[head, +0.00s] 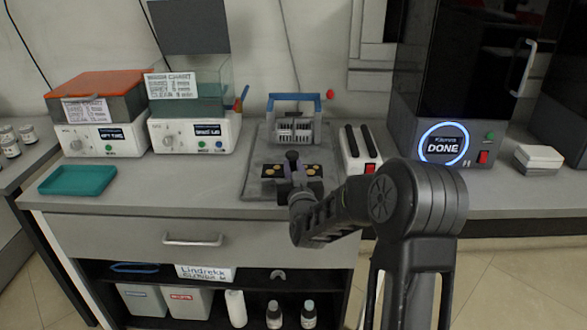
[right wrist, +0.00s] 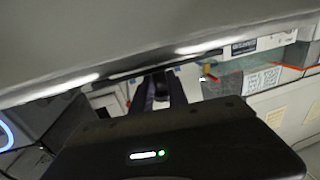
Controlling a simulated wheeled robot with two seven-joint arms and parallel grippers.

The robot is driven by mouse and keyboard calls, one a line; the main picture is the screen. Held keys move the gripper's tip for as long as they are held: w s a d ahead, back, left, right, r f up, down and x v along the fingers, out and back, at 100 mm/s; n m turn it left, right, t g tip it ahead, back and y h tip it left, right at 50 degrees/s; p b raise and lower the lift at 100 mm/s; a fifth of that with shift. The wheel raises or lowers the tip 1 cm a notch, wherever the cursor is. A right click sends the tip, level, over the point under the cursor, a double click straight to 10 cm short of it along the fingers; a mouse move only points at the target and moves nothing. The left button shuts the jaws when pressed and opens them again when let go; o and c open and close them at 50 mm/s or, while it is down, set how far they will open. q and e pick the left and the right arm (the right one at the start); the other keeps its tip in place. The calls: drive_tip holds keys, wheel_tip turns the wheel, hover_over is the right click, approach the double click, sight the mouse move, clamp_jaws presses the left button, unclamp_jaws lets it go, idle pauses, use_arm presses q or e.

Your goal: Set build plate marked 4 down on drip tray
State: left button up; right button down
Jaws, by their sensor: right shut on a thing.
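My right gripper (head: 294,188) is shut on a dark plate (head: 312,172) with several gold-tan round pieces and a black knob, which I take for the build plate. It is held over the grey mat in front of the blue-framed rack; I cannot tell if it touches anything. No number 4 is legible on it. In the right wrist view the dark fingers (right wrist: 160,92) reach a broad grey surface that fills the top. A teal tray (head: 77,180), probably the drip tray, lies empty at the counter's left front. My left gripper is not in view.
A blue-handled rack (head: 294,122) stands on the grey mat (head: 256,165). Two white wash machines (head: 195,133) stand behind and right of the teal tray. A white device with black bars (head: 360,150) and a printer reading DONE (head: 443,145) are at right. The counter front left of centre is clear.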

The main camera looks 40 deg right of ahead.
drive_tip(key=shift+f, duration=0.15)
drive_tip(key=c, duration=1.5)
unclamp_jaws()
drive_tip(key=o, duration=0.3)
drive_tip(key=v, duration=0.7)
drive_tip(key=shift+s+a, duration=0.2)
drive_tip(key=shift+s, duration=0.15)
